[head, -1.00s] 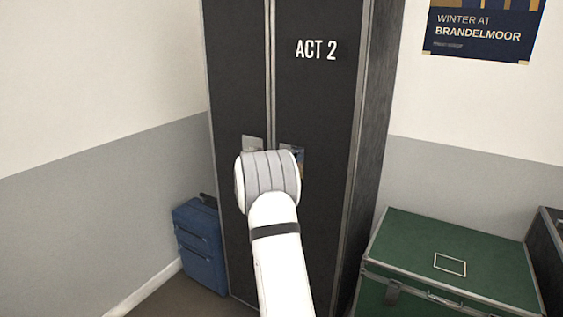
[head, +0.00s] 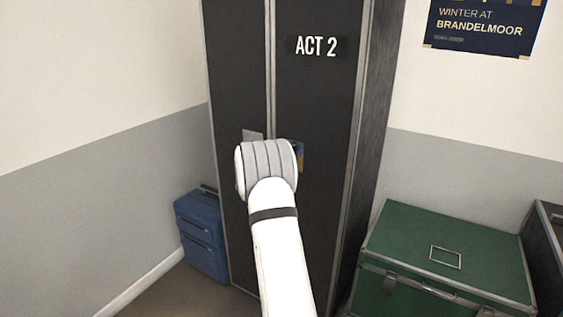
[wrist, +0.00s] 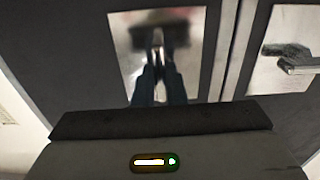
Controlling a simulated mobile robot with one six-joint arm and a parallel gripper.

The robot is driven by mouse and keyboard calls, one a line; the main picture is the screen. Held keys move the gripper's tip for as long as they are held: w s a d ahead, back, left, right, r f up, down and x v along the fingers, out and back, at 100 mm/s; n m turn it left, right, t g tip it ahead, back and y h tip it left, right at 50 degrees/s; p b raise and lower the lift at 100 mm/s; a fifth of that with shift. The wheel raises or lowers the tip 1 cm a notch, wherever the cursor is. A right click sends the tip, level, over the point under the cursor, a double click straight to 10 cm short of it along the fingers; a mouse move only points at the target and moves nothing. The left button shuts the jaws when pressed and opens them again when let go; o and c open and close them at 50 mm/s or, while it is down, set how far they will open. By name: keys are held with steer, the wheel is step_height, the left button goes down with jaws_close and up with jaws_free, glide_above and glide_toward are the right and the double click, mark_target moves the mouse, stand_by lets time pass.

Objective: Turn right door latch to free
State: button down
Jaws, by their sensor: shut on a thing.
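In the wrist view my gripper (wrist: 157,80) has its two dark fingers close together in front of a shiny metal plate, shut on the right door latch (wrist: 158,37). The fingers cover most of the latch, so its exact angle is hard to tell. This view appears upside down, so the right door shows on its left. The other door's latch (wrist: 297,65) sits on its own plate across the seam, its handle lying roughly sideways. In the head view my rounded wrist hides the fingers and latch in front of the black cabinet's right door (head: 312,100), marked ACT 2.
The left door's plate (head: 252,136) shows beside my wrist. A blue suitcase (head: 203,235) stands left of the cabinet. A green trunk (head: 450,250) is at the right, with a dark case (head: 545,245) beyond it. Some floor is bare at the lower left.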

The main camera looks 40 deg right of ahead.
steer(key=shift+s+d+f, duration=0.2)
steer(key=c, duration=1.5)
jaws_free()
steer(key=shift+s+r, duration=0.1)
steer(key=shift+r, duration=0.05)
steer(key=shift+a+r, duration=0.1)
steer(key=shift+w, duration=0.25)
steer(key=b+v, duration=0.1)
steer(key=v, duration=0.6)
steer(key=shift+s+a+b, duration=0.15)
steer(key=shift+a+b, duration=0.15)
